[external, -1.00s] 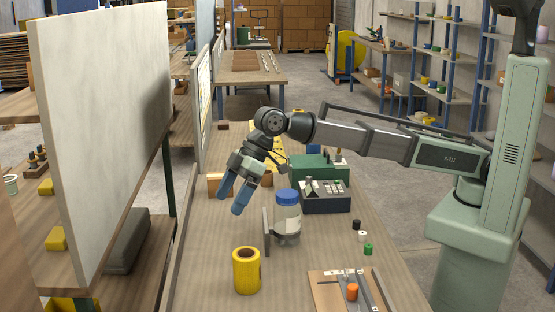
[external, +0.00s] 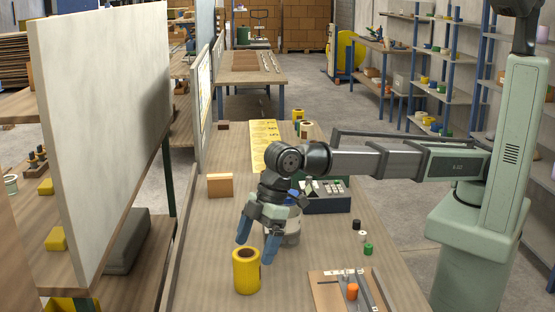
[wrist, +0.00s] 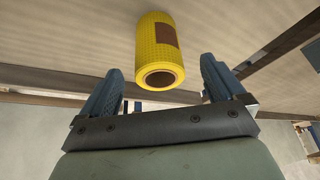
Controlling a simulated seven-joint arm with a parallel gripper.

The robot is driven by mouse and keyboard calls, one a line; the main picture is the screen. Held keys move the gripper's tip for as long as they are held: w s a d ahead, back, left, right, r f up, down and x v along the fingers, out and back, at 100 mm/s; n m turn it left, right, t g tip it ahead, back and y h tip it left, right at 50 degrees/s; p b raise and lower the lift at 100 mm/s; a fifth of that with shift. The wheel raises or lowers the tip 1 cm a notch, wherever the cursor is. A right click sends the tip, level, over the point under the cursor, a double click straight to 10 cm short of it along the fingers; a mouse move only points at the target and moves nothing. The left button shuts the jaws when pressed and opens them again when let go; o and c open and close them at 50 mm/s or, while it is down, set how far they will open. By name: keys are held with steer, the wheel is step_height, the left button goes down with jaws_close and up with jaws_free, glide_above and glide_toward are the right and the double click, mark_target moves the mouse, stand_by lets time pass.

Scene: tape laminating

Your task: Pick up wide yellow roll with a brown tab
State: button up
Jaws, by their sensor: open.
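The wide yellow roll (external: 246,272) stands upright on the near part of the workbench, its dark core opening facing up. In the wrist view the yellow roll (wrist: 153,40) shows a brown tab (wrist: 166,36) on its side and a brown core. My gripper (external: 257,252) is open and empty, pointing down, with its blue fingers above and slightly behind the roll. In the wrist view my gripper's fingers (wrist: 163,80) are spread, with the roll ahead of and between them, apart from both.
A jar (external: 291,232) is partly hidden behind my gripper. A dark green machine (external: 328,196) stands behind it. Small black, white and green spools (external: 368,249) and a board with an orange piece (external: 325,290) lie to the right. An orange block (external: 220,186) sits farther back. The bench left of the roll is clear.

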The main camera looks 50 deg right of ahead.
mark_target(244, 266)
steer(key=shift+a+x, duration=0.2)
steer(key=shift+x, duration=1.4)
steer(key=shift+a+x, duration=0.15)
steer(key=shift+x, duration=1.45)
steer(key=shift+w+r, duration=0.2)
steer(key=shift+c, duration=0.2)
steer(key=c, duration=1.1)
